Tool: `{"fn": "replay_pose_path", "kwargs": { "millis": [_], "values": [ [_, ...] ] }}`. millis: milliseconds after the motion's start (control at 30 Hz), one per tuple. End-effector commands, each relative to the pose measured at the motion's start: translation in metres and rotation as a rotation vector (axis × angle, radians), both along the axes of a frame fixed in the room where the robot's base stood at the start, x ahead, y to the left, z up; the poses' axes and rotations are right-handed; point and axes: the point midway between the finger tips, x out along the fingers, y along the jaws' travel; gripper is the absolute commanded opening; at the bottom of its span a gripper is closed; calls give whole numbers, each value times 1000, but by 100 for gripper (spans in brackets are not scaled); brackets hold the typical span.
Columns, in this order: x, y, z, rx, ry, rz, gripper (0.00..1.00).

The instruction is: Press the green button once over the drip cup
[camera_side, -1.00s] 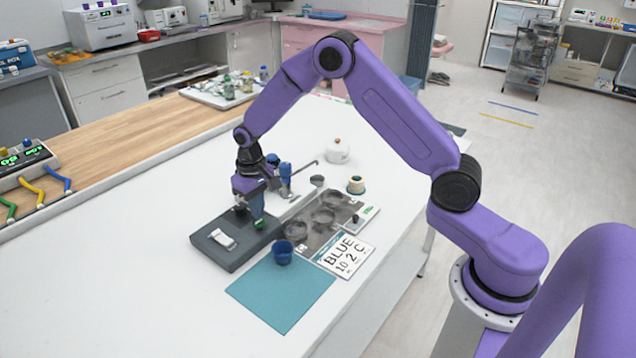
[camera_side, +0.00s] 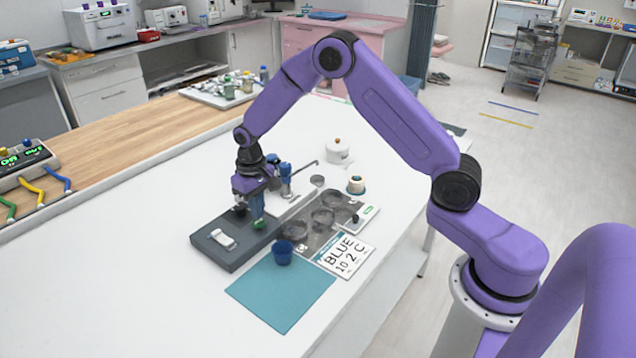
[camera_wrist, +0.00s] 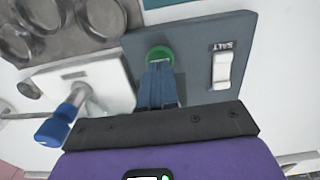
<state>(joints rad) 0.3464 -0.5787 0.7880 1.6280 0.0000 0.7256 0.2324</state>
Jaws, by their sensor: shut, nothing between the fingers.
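The green button (camera_side: 260,225) sits on a dark grey panel (camera_side: 225,255) and also shows in the wrist view (camera_wrist: 160,52). My gripper (camera_side: 257,213) is shut and empty, pointing down at the button. In the wrist view its fingertips (camera_wrist: 158,68) overlap the near part of the button. I cannot tell whether they touch or press it. A blue cup (camera_side: 282,253) stands at the teal mat's far corner, close to the panel; whether it is the drip cup is not clear. The cup is out of the wrist view.
A white rocker switch marked SALT (camera_wrist: 222,70) is on the same panel. A blue-handled tap (camera_side: 285,172) stands close behind my gripper. A metal tray (camera_side: 312,238) with round wells, a BLUE 10 2 C card (camera_side: 345,256) and a teal mat (camera_side: 280,295) lie nearby.

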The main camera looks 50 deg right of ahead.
Motion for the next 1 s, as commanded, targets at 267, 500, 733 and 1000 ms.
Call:
{"fn": "replay_pose_path", "kwargs": {
  "millis": [267, 500, 733, 1000],
  "values": [
    [0, 0, 0, 0, 0, 0, 0],
    [0, 0, -1, 0, 0, 0, 0],
    [0, 0, -8, 0, 1, 0, 0],
    [0, 0, -16, 0, 0, 0, 0]
  ]
}}
